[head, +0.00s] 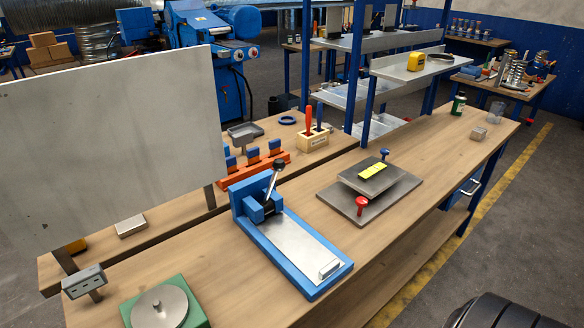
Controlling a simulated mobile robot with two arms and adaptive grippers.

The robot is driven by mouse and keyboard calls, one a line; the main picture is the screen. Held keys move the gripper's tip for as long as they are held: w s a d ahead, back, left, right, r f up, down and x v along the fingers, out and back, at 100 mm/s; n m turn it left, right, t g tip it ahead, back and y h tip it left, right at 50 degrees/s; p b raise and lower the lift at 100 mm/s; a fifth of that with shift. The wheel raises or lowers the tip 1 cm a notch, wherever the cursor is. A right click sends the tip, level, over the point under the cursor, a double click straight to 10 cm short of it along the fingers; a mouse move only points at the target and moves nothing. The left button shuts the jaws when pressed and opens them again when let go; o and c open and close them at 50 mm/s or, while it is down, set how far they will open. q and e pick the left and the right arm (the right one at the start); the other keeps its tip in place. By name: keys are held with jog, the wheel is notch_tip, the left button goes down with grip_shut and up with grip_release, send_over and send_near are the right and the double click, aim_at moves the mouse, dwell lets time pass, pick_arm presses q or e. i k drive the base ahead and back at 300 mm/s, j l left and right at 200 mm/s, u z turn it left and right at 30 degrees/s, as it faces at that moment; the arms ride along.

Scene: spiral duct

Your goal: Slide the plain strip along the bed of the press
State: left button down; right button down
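A blue press (262,200) with a black-knobbed lever stands on the wooden workbench in the head view. Its pale metal bed (290,242) runs toward the lower right inside a blue frame. A small, plain, light-grey metal piece (329,269), which looks like the strip, lies at the bed's near right end, away from the press head. I cannot tell whether it is loose or fixed. Neither of my grippers is in view.
A grey plate fixture (400,192) with red and blue knobs stands right of the press. A green-based turntable (160,308) is at the lower left. Orange holders (262,172) stand behind the press. A large grey panel (110,150) rises at left. The bench's right stretch is mostly clear.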

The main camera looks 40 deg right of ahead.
aim_at(313, 259)
jog(key=z, duration=0.75)
